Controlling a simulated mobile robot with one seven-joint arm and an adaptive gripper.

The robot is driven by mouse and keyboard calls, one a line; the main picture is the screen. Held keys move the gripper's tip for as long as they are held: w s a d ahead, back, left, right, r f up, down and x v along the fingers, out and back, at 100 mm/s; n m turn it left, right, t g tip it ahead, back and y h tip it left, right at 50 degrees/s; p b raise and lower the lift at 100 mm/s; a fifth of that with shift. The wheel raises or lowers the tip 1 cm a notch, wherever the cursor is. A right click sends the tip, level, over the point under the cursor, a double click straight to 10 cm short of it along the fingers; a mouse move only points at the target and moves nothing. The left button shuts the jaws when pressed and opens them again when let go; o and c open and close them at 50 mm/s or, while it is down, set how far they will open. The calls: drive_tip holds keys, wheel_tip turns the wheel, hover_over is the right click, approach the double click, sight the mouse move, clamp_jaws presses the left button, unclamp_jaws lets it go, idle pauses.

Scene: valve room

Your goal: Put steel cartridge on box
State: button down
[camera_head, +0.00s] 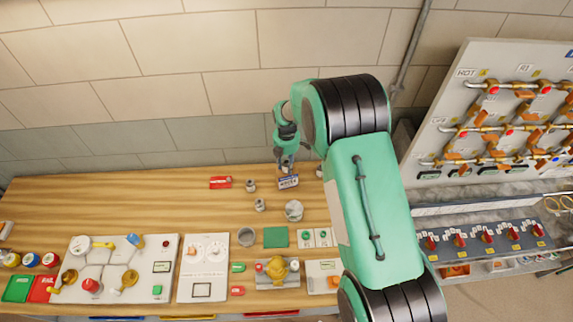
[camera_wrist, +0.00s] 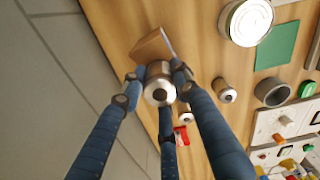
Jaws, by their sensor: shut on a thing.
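My gripper (camera_head: 285,160) is over the back of the wooden bench. In the wrist view, its fingers (camera_wrist: 158,80) are closed around a steel cartridge (camera_wrist: 160,92), a small silvery cylinder with a dark centre on its end. A brown box (camera_wrist: 151,45) lies just beyond the held cartridge in the wrist view. In the head view, a box with a blue and white label (camera_head: 288,183) is just below the gripper. I cannot tell whether the cartridge touches the box. Two similar steel cylinders (camera_head: 250,185) (camera_head: 260,205) stand on the bench to the left.
A red box (camera_head: 220,182) lies left of the cylinders. A round tin (camera_head: 293,210), a grey cup (camera_head: 247,237) and a green square (camera_head: 276,237) are nearer the front. Control panels (camera_head: 115,269) fill the bench front. The bench's back left is clear.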

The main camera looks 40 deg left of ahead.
sight(286, 162)
drive_tip(key=shift+f, duration=0.15)
drive_tip(key=c, duration=1.3)
unclamp_jaws()
wheel_tip(286, 162, up, 12)
drive_tip(key=b, duration=0.2)
idle(0.4)
